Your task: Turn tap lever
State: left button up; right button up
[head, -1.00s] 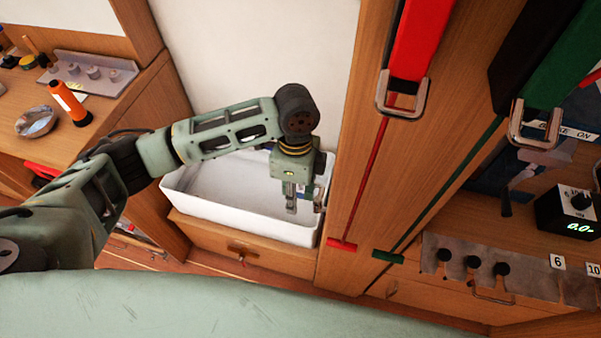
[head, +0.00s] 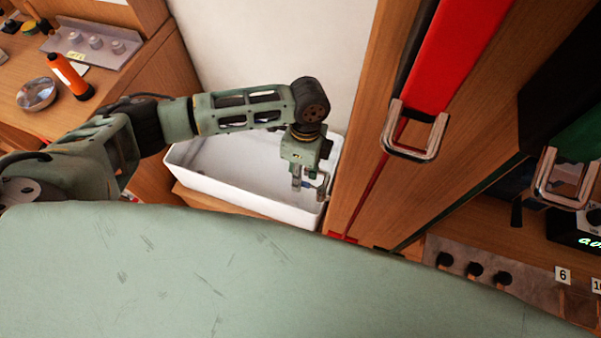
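My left gripper (head: 309,184) points down over the right end of a white sink basin (head: 213,199). Its two fingers are apart, and I see nothing clearly held between them. I cannot make out a tap or its lever; small metal parts near the fingers at the basin's right rim are too small to tell from the gripper. My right gripper is not in view.
A wooden panel (head: 362,125) stands close to the right of the gripper. An orange torch (head: 70,76) and a metal bowl (head: 36,94) sit on the left counter.

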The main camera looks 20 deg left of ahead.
pick_arm(q)
jog(key=shift+s+f, duration=0.1)
jog(key=shift+s, duration=0.05)
jog(key=shift+c, duration=0.3)
grip_shut()
